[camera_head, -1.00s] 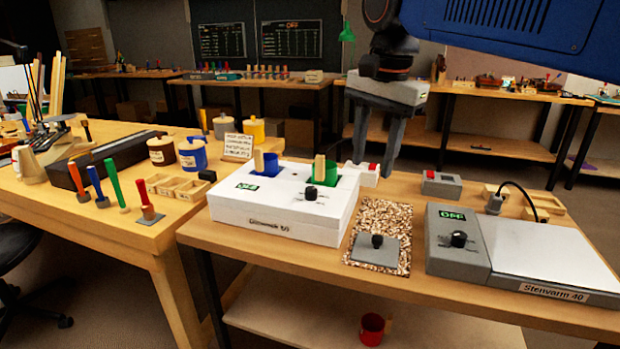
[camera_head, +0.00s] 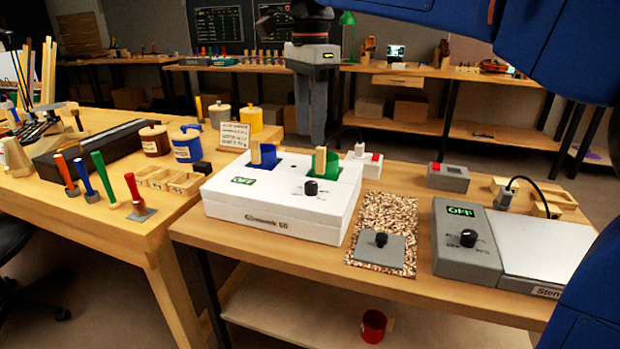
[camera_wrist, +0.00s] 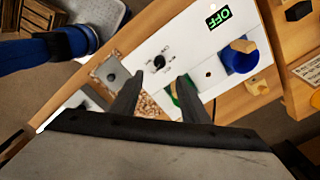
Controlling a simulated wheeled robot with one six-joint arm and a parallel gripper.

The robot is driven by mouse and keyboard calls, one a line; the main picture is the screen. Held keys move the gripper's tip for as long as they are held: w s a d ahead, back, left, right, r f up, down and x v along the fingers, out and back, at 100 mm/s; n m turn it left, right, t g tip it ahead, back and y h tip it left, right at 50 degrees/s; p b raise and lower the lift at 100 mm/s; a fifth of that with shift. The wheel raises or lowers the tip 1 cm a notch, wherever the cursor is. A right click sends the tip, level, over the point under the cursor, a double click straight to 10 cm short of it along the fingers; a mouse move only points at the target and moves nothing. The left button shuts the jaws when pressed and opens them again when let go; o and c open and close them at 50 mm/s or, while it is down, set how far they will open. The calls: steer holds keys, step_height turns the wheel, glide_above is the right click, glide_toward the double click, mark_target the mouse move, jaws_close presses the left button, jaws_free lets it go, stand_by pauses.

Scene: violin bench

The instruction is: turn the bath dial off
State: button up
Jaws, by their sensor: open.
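The bath is a white box (camera_head: 270,222) marked "Gluewarm 60", with a blue pot (camera_head: 264,158) and a green pot (camera_head: 325,163) set in its top. Its black dial (camera_head: 311,187) is on the top face near the front right, and its display (camera_head: 243,181) reads OFF. My gripper (camera_head: 318,143) is open and empty above the back of the bath, pointing down. In the wrist view the dial (camera_wrist: 159,62) lies ahead of the fingertips (camera_wrist: 158,82), apart from them, and the OFF display (camera_wrist: 218,18) also shows.
A second grey unit (camera_head: 466,262) with its own dial (camera_head: 468,238) and OFF display stands to the right. A grey plate with a black knob (camera_head: 381,239) lies on a speckled mat (camera_head: 391,205) between them. A white plug block with a red switch (camera_head: 364,161) sits behind the bath.

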mark_target(310, 183)
step_height(310, 183, down, 12)
steer(key=shift+f, duration=0.15)
stand_by(0.3)
steer(key=shift+c, duration=0.2)
jaws_close()
